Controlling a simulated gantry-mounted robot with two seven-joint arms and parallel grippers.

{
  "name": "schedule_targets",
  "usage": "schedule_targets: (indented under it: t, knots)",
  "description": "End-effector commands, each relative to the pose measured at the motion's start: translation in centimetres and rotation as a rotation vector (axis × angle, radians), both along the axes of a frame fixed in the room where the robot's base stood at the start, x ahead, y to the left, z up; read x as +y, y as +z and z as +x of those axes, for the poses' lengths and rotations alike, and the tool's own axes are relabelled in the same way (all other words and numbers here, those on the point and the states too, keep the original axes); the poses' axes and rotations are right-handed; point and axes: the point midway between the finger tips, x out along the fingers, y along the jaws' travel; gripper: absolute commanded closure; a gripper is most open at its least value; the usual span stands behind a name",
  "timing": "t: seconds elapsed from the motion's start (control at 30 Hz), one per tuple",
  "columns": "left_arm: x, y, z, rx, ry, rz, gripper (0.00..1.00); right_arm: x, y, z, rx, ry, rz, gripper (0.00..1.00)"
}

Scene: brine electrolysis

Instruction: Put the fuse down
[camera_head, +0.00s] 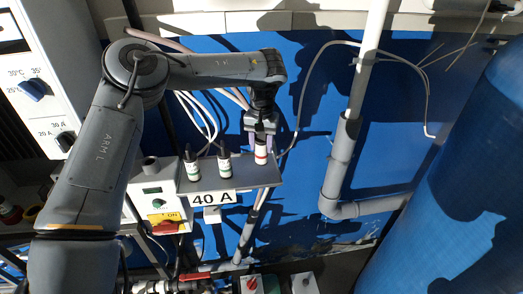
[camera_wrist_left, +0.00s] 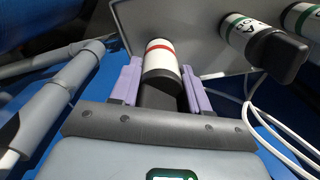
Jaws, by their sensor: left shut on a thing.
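My left gripper (camera_head: 260,140) is shut on a fuse, a white cylinder with a red band (camera_head: 261,156) and a dark cap. It holds the fuse upright at the right end of a grey shelf (camera_head: 240,180) marked "40 A". In the left wrist view, the purple fingers of the left gripper (camera_wrist_left: 163,84) sit on both sides of the red-banded fuse (camera_wrist_left: 161,57). The fuse's far end is against or just above the shelf surface (camera_wrist_left: 190,22); I cannot tell whether they touch. My right gripper is not in view.
Two green-banded fuses with black caps, one far left (camera_head: 192,170) and one nearer (camera_head: 224,165), stand on the same shelf. A control box with a green knob (camera_head: 156,195) adjoins it on the left. White cables hang behind; a grey pipe (camera_head: 340,160) runs to the right.

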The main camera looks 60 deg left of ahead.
Motion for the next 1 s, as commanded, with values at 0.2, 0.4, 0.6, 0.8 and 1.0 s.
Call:
schedule_targets:
  t: [0.2, 0.4, 0.6, 0.8, 1.0]
  knots:
    - [0.0, -2.5, -0.1, 0.004, -0.001, -0.004, 0.91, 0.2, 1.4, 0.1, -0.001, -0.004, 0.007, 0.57]
    - [-0.1, -3.7, 0.0, 0.0, 0.0, -0.001, 0.91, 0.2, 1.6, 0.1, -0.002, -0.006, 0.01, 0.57]
    - [-0.1, -3.7, 0.0, 0.0, 0.0, -0.001, 0.91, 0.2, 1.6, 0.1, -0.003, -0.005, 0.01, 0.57]
    - [-0.1, -4.0, 0.0, 0.0, 0.0, -0.001, 0.51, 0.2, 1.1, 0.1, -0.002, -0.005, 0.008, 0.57]
    - [-0.1, -4.0, 0.0, 0.001, 0.0, -0.001, 0.29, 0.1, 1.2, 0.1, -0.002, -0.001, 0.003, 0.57]
